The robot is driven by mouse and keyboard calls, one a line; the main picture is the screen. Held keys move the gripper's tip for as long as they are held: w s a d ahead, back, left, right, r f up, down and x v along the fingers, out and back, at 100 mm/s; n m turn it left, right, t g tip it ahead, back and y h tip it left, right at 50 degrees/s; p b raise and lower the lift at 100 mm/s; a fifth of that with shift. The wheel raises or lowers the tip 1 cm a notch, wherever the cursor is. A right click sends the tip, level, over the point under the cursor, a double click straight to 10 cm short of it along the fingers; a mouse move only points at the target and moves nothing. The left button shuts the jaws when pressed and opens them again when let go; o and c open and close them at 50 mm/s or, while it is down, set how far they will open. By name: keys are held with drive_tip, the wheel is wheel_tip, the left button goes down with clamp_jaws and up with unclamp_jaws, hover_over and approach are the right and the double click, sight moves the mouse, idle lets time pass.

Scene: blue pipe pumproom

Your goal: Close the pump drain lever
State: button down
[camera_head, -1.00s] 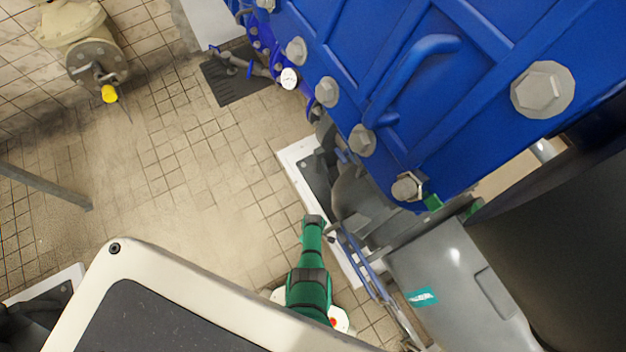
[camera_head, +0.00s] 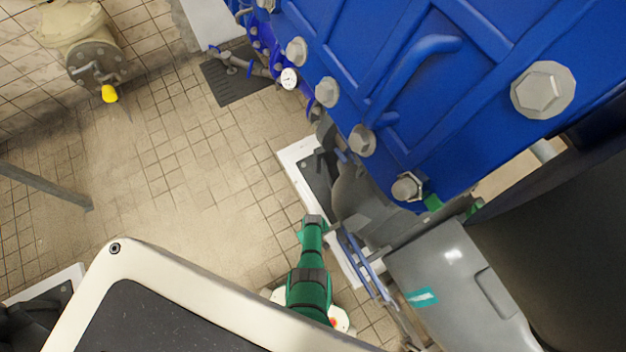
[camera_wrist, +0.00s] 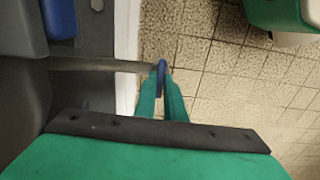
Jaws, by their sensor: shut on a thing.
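In the wrist view, the pump drain lever (camera_wrist: 161,67) is a small blue handle at the end of a thin grey pipe (camera_wrist: 105,65) that comes in from the left. My gripper (camera_wrist: 163,82) has two green fingers, and they are shut on the blue lever, one on each side of it. The fingers hide the lower part of the lever. In the head view, my green arm reaches down beside the grey pump (camera_head: 357,200), and the lever and fingertips cannot be made out there.
A large blue machine (camera_head: 450,90) with big bolts fills the upper right. The pump sits on a white-edged plinth (camera_head: 297,165). A grey motor housing (camera_head: 455,275) stands to its right. Tiled floor (camera_head: 190,190) to the left is open. A flanged valve (camera_head: 95,60) stands top left.

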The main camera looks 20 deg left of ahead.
drive_tip(key=c, duration=1.8)
unclamp_jaws()
drive_tip(key=shift+c, duration=0.2)
drive_tip(key=shift+r, duration=0.1)
wheel_tip(320, 180, up, 11)
drive_tip(key=shift+f, duration=0.2)
